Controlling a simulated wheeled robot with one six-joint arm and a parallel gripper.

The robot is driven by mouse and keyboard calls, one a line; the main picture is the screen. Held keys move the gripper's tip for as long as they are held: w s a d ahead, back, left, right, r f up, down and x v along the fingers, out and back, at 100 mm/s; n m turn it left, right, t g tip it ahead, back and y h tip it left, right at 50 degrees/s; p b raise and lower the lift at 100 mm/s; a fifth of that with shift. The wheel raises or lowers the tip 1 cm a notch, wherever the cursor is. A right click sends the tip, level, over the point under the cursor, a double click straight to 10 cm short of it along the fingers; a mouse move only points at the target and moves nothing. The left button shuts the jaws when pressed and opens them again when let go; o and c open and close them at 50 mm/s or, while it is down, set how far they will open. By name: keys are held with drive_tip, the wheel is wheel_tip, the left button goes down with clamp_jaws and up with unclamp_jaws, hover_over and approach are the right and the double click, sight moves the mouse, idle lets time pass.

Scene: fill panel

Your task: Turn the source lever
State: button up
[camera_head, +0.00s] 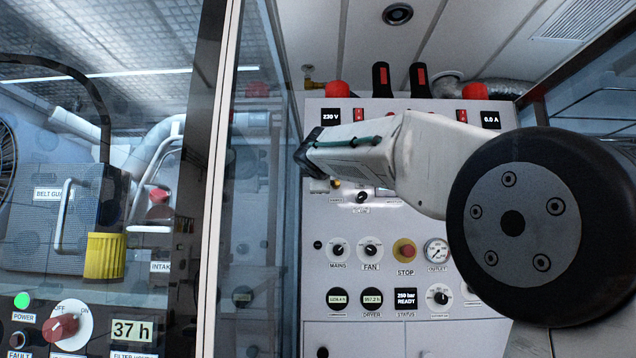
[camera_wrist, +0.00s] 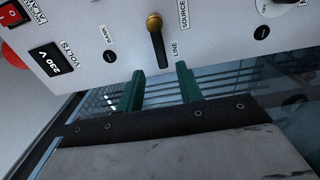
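The source lever (camera_wrist: 158,44) shows in the wrist view on the light panel. It is a dark bar with a round brass end (camera_wrist: 154,22) at its top. A BANK label is to its left, and LINE and SOURCE labels are to its right. My gripper (camera_wrist: 158,78) has two green fingers, apart with nothing between them. The lever's lower end lies just above the gap between the fingertips; I cannot tell the depth between them.
The panel (camera_head: 345,222) also carries dials, gauges, a red STOP button (camera_head: 404,250) and a 230 V display (camera_head: 330,117). A glass pane with a frame post (camera_head: 219,180) stands left of my arm's end. A belt guard (camera_head: 50,225) with a yellow knob is farther left.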

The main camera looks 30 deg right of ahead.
drive_tip(key=x, duration=0.7)
drive_tip(key=shift+d, duration=0.15)
clamp_jaws()
